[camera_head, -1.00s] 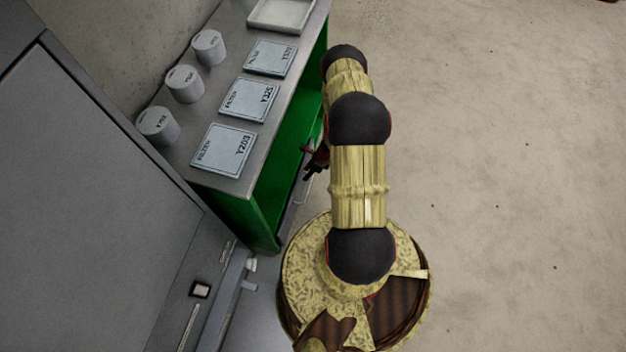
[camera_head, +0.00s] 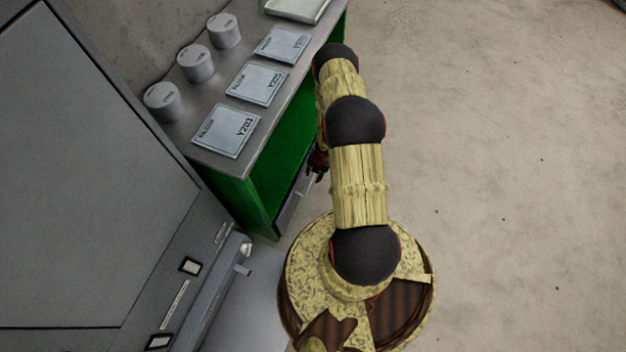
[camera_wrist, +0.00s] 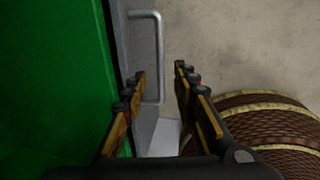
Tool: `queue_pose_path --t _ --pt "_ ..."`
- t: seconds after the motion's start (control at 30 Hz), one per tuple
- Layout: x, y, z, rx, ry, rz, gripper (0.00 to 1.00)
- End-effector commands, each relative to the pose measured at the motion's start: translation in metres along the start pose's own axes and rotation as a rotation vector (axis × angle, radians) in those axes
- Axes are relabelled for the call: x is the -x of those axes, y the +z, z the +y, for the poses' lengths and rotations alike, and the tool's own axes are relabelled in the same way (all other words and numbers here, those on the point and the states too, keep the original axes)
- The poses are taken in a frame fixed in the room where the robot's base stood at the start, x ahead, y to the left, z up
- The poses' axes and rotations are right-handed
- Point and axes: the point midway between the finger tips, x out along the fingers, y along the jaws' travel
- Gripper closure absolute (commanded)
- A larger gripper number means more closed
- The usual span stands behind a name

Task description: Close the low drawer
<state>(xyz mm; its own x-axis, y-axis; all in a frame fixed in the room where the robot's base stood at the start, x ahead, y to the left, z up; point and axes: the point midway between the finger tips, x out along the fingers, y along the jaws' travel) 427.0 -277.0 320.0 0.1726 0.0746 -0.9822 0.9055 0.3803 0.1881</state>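The green cabinet (camera_head: 248,203) has a grey top. Low on its right side, a narrow grey strip of the low drawer (camera_head: 288,212) shows beside my arm. In the wrist view the grey drawer front (camera_wrist: 133,50) with its bar handle (camera_wrist: 160,60) runs along the green panel. My gripper (camera_wrist: 160,72) is open and empty, its two fingers apart, with the handle showing ahead between them. I cannot tell whether a finger touches the drawer. In the head view my gripper (camera_head: 318,161) is small, dark and partly hidden by my arm. How far the drawer stands out is hard to see.
Several labelled plates (camera_head: 226,131) and white cylinders (camera_head: 164,101) stand on the cabinet top, with a tray (camera_head: 297,8) at the far end. A large grey cabinet (camera_head: 80,190) with a protruding handle (camera_head: 215,295) is at the left. The concrete floor at the right is clear.

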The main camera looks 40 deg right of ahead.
Motion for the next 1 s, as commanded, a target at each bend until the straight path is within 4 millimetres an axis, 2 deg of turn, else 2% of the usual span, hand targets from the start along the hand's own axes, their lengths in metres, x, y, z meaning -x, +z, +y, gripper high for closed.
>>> queue_pose_path --t 0.03,0.1,0.37,0.73,1.0 --pt "-0.013 -0.001 -0.001 0.001 -0.001 0.001 0.71" --pt "-0.025 -0.001 -0.001 0.001 -0.001 0.002 0.71" --pt "-0.054 -0.001 -0.001 0.002 0.000 0.001 0.71" --pt "-0.057 0.000 0.000 0.002 0.000 0.000 0.71" --pt "-0.057 0.000 0.000 0.003 0.000 0.000 0.87"
